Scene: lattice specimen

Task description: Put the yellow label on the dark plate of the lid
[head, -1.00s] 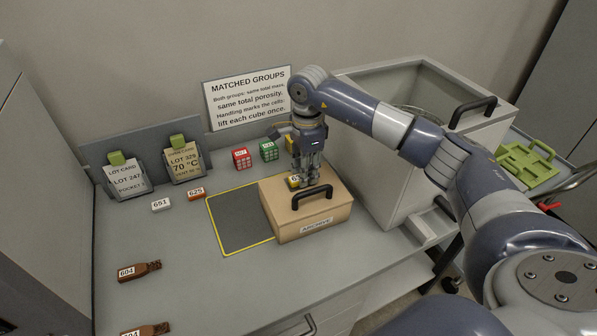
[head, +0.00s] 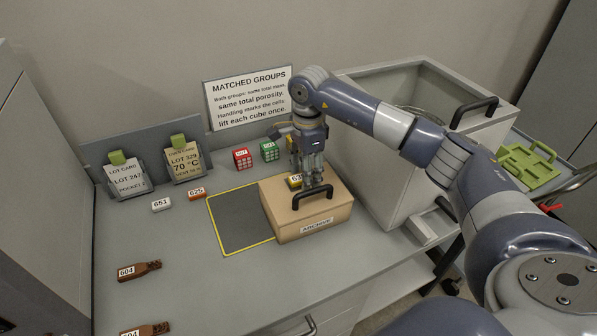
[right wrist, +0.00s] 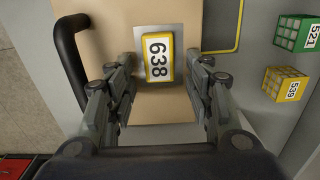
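The yellow label (right wrist: 158,57), marked 638, lies on the grey plate (right wrist: 172,30) of the tan box lid (right wrist: 112,25). It is slightly turned relative to the plate. In the head view the label (head: 294,181) shows partly, beside my right gripper (head: 314,180). In the right wrist view the right gripper (right wrist: 166,65) is open, one finger on each side of the label, with visible gaps between. Nothing is held. The gripper hides part of the lid in the head view. My left gripper is not in view.
A black handle (head: 313,191) rises from the lid near the gripper. Red (head: 242,158) and green (head: 269,150) cubes stand behind the box. A yellow-edged grey mat (head: 238,222) lies left of it. Labels 651 (head: 161,204) and 625 (head: 196,194) lie farther left. A large grey bin (head: 385,190) stands right.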

